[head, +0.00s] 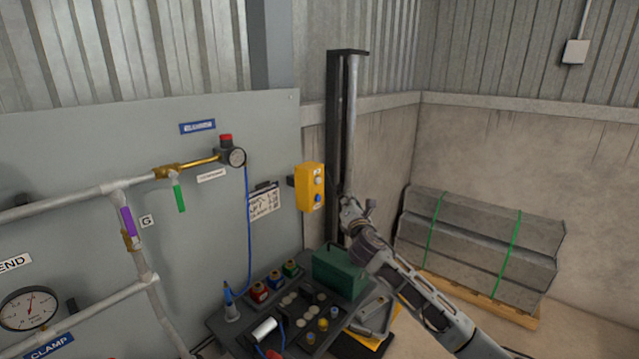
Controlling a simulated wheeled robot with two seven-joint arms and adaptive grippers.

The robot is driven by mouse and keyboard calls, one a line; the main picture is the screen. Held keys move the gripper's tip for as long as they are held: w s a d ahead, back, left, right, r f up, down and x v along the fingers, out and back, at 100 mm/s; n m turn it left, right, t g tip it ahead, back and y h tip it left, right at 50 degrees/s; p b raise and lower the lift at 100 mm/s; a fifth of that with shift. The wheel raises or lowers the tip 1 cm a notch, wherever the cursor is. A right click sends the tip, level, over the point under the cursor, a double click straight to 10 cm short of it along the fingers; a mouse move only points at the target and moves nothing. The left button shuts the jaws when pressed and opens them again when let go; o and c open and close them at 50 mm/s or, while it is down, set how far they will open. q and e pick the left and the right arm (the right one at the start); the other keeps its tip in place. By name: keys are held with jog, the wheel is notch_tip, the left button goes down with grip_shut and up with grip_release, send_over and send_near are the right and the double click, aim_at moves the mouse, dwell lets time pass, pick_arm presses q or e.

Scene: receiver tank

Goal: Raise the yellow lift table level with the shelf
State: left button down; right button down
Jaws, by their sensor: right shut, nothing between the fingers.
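The yellow control box (311,187) hangs at the right edge of the grey panel, with a pale button above a blue one on its face. My right gripper (346,204) is shut and empty, just right of the box and apart from it in the picture. A small yellow part (384,342), which looks like the lift table's edge, shows low behind the dark tray; most of it is hidden. I cannot clearly make out the shelf or compare its height. My left gripper is not in view.
A dark tray (222,326) with a green case (339,273), small jars and tools stands in front. A dark upright mast (334,130) rises behind my gripper. Strapped grey sheets (475,245) lie on a pallet at right. Pipes and a gauge (30,307) fill the left.

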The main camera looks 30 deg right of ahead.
aim_at(319, 181)
jog(key=shift+n+t, duration=0.4)
jog(key=shift+n, duration=0.5)
jog(key=r, duration=0.1)
jog(key=d+r, duration=0.1)
jog(key=r, duration=0.2)
jog(key=shift+w+d, duration=0.15)
jog(key=shift+w, duration=0.25)
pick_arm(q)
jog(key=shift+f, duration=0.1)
pick_arm(e)
jog(key=shift+w, duration=0.2)
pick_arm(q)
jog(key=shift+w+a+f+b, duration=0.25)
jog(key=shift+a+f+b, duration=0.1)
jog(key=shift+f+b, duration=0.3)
pick_arm(e)
jog(key=w+a, duration=0.3)
jog(key=w, duration=0.4)
jog(key=shift+w+a, duration=0.2)
jog(key=shift+w, duration=0.2)
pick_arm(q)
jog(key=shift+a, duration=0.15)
